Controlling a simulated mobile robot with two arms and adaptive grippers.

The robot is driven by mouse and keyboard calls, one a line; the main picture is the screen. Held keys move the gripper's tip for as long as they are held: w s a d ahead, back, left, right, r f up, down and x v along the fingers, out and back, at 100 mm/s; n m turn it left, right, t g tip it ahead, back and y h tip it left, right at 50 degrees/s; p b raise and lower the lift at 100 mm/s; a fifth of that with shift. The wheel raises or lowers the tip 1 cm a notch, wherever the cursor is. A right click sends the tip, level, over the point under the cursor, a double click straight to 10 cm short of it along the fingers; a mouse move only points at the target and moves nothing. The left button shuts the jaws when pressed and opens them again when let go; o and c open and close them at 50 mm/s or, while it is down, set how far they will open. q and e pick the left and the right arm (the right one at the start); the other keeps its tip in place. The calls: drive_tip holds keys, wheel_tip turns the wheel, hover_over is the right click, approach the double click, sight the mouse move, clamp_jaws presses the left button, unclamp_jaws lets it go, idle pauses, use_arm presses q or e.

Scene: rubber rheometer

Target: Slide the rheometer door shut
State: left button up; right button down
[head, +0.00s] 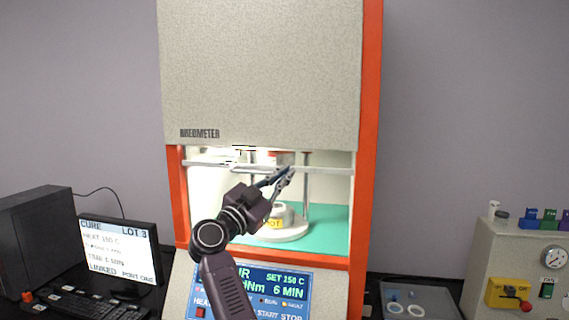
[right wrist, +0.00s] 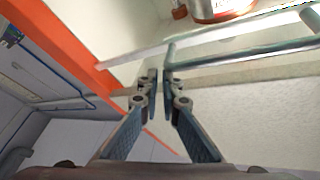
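The rheometer door (head: 255,80) is a large speckled grey panel at the upper front of the machine. A pale handle bar (head: 330,171) runs across the opening below it, and the bar also shows in the right wrist view (right wrist: 245,50). The chamber below is open to view. My right gripper (head: 290,170) is in front of the opening, its fingertips at the bar. In the right wrist view its fingers (right wrist: 157,80) are close together beside the bar's end, with nothing clearly seen between them. My left gripper is out of view.
An orange frame (head: 370,130) surrounds the opening. Inside, a white round plate (head: 290,232) carries a labelled part. A control panel (head: 290,291) sits below. A monitor (head: 120,250) stands at left, a grey tray (head: 420,300) and a switch box (head: 480,265) at right.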

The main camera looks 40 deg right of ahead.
wheel_tip(320, 180, down, 25)
drive_tip(key=b, duration=0.7)
drive_tip(key=shift+w+f+b, duration=0.15)
drive_tip(key=shift+w+b, duration=0.1)
drive_tip(key=shift+b, duration=0.1)
